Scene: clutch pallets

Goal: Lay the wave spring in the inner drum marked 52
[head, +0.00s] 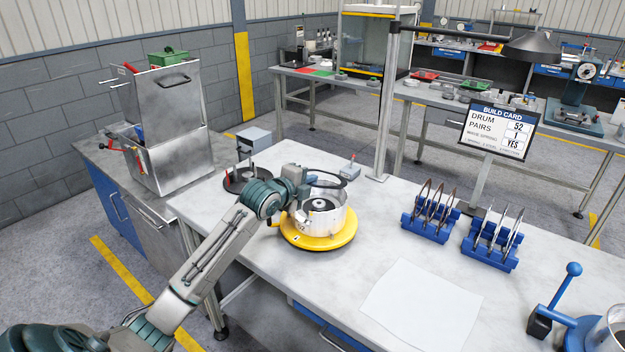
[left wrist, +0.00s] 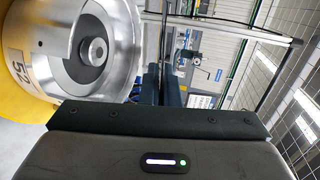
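The inner drum (head: 322,222) is a silver open cup on a yellow round base (head: 318,243) on the bench. In the left wrist view the drum (left wrist: 120,40) shows its 52 mark and a central hub. My left gripper (head: 306,188) is at the drum's upper left rim in the head view. A thin dark ring, which looks like the wave spring (head: 340,183), reaches out from its fingers above the drum opening. In the left wrist view the fingers (left wrist: 161,84) are close together, and the ring between them is hardly visible. My right gripper is out of view.
Two blue racks (head: 430,226) (head: 491,250) hold upright plates to the right. A white sheet (head: 422,305) lies in front. A build card (head: 498,130) stands behind the racks. A dark round stand (head: 246,180) is left of the drum. A blue-handled lever (head: 560,300) is at front right.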

